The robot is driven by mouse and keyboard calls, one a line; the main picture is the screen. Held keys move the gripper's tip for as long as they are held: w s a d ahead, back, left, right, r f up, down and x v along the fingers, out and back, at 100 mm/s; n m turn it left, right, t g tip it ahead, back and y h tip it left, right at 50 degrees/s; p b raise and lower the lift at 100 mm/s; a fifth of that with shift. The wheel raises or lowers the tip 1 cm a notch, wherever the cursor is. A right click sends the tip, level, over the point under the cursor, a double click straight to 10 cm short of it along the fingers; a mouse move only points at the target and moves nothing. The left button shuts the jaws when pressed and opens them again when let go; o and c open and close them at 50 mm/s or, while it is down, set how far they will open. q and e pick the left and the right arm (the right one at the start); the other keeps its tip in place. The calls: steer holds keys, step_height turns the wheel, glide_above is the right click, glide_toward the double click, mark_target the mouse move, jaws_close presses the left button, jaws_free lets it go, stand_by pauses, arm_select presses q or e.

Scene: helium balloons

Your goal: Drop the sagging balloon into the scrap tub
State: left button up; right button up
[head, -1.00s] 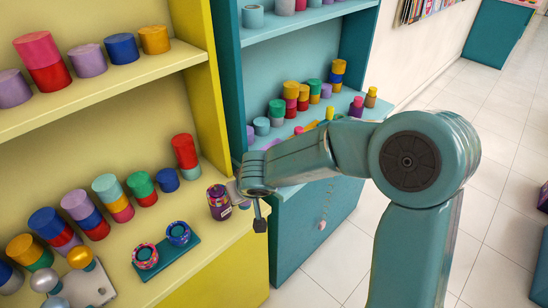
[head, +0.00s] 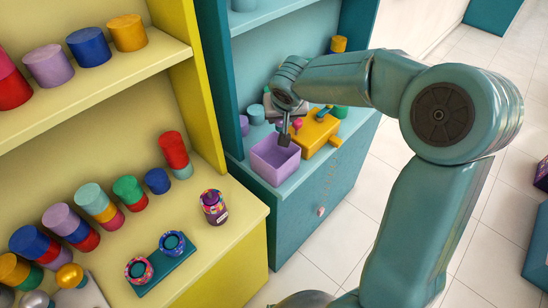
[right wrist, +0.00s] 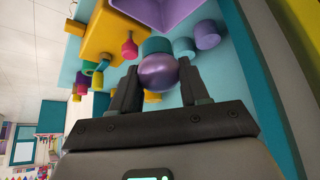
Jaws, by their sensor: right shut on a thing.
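A shiny purple ball-like thing, seemingly the balloon (right wrist: 158,72), sits between the two fingers of my right gripper (right wrist: 155,88) in the right wrist view. My right gripper (head: 284,137) is shut on it; in the head view I cannot make the balloon out behind the wrist and fingers. A lilac open-topped square tub (head: 275,160) stands on the teal counter, with the gripper by its back rim in the picture. The tub also shows at the top of the right wrist view (right wrist: 165,12). My left gripper is not in view.
A yellow box (head: 318,128) stands right beside the tub. A patterned jar (head: 213,207) and a teal holder (head: 168,262) with two rings stand on the yellow counter, near several coloured cylinders. A small pink weight (head: 320,211) hangs before the teal cabinet. Open floor lies to the right.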

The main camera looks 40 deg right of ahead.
steer(key=f, duration=0.1)
steer(key=f+b, duration=0.2)
steer(key=shift+s+f, duration=0.35)
steer(key=shift+f, duration=0.05)
steer(key=shift+w+a+f+b, duration=0.1)
steer(key=shift+f+b, duration=0.2)
steer(key=shift+f, duration=0.15)
steer(key=o, duration=1.1)
steer(key=shift+w, duration=0.1)
steer(key=shift+r, duration=0.15)
steer(key=v, duration=1.6)
steer(key=shift+s, duration=0.25)
